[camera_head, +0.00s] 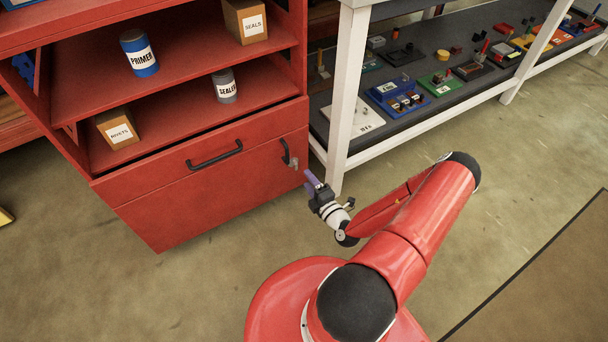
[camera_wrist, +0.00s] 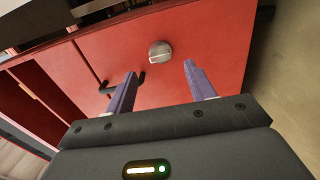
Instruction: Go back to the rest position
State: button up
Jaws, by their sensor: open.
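My gripper (camera_head: 312,182) is near the right edge of the red cabinet's front in the head view. In the wrist view, its two purple fingers (camera_wrist: 158,85) are spread apart with nothing between them. A grey metal knob (camera_wrist: 160,51) on the red panel lies beyond the fingertips, apart from them. My red arm reaches from the bottom of the head view to the gripper.
A white-legged bench (camera_head: 345,90) stands at right. Floor (camera_head: 215,285) is clear in front.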

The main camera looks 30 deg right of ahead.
jog(key=shift+s, duration=0.35)
jog(key=s+a+r+n+g+y, duration=0.3)
jog(key=a+r+n+g+y, duration=0.3)
jog(key=a+r+n+g, duration=0.8)
jog(key=s+a+r+n+g+y, duration=0.2)
jog(key=a+r+n+y, duration=0.3)
jog(key=r+n, duration=0.95)
jog(key=s+d+r+n+t+h, duration=0.1)
jog(key=s+r+n+h, duration=0.4)
jog(key=n, duration=0.7)
jog(key=s+d+r+n+t+h, duration=0.1)
jog(key=s+r+n+h, duration=0.5)
jog(key=n, duration=0.7)
jog(key=s+r+t, duration=0.1)
jog(key=s+r, duration=0.1)
jog(key=s, duration=0.1)
jog(key=shift+s+d+r+t+h, duration=0.15)
jog(key=shift+d+r+t+h, duration=0.1)
jog(key=shift+t+h, duration=0.05)
